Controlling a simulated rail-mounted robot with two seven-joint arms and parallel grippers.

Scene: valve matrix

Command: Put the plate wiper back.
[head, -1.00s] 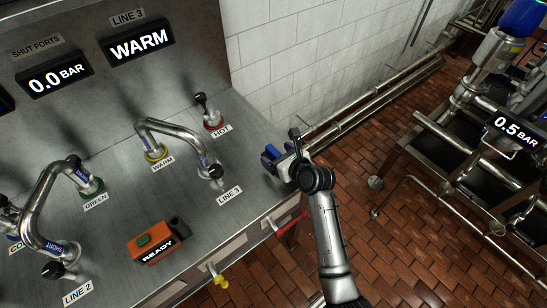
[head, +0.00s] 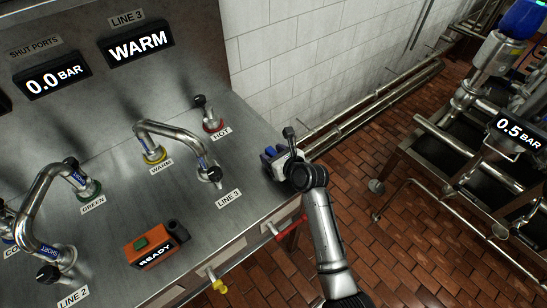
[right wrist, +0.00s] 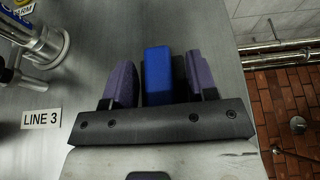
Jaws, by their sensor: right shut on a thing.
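My right gripper (head: 272,156) is over the right edge of the steel panel (head: 195,230), to the right of the HOT and LINE 3 ports. In the right wrist view, the gripper's two purple-grey fingers (right wrist: 160,82) are shut on a blue block-shaped thing with a dark part beside it, which looks like the plate wiper (right wrist: 158,70). Its far end is hidden, and I cannot tell whether it touches the panel. My left gripper is not in view.
A bent pipe (head: 172,130) joins the WARM and LINE 3 ports. The HOT port (head: 212,123) stands alone. An orange READY box (head: 150,248) sits on the panel. A red handle (head: 288,227) and a yellow one (head: 217,285) stick out at the front edge.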

